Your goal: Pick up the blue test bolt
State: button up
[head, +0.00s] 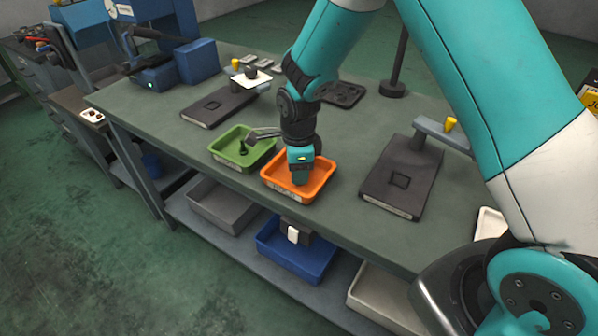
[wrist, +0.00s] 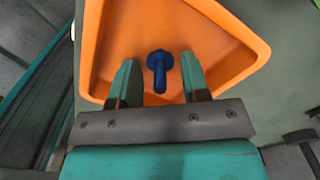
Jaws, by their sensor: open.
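The blue test bolt (wrist: 159,72) lies in the orange tray (wrist: 232,30), its flanged head away from my gripper and its shank pointing toward the gripper's base in the wrist view. My gripper (wrist: 158,75) is open, with one teal finger on each side of the bolt and a gap visible on both sides. In the head view my gripper (head: 300,178) reaches down into the orange tray (head: 318,188), and it hides the bolt there.
Dark flat fixtures stand on the bench (head: 345,215) to the left and right. Blue and grey bins (head: 290,258) sit on the shelf below.

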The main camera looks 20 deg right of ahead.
grip_shut()
